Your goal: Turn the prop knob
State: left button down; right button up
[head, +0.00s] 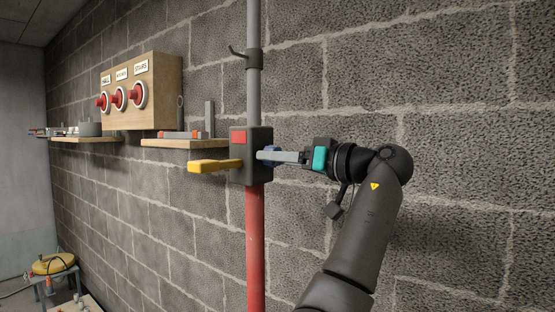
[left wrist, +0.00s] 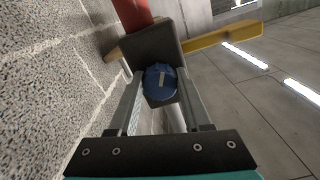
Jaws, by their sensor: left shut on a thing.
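The prop is a red lower tube (head: 256,245) and a grey upper tube (head: 254,90) joined at a dark grey housing (head: 252,172) with a red patch. A yellow lever (head: 215,166) sticks out to the left of the housing. The blue round prop knob (left wrist: 160,83) with a pale line mark sits on the housing's face. My left gripper (head: 264,156) has its grey fingers on either side of the knob and is shut on it. In the head view the fingers partly hide the knob. My right gripper is not in view.
A block wall runs close behind the prop. A wooden box with red buttons (head: 121,98) and wooden shelves (head: 185,143) with small items are on the left. A yellow reel (head: 53,264) stands low at the far left. A grey hook (head: 238,52) sits on the upper tube.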

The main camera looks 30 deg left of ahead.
pick_arm(q)
jog(key=shift+f, duration=0.15)
jog(key=shift+c, duration=1.7)
grip_release()
jog(key=shift+d, duration=0.1)
jog(key=s+d+b, duration=0.1)
jog(key=d, duration=1.4)
jog(key=shift+s, duration=0.15)
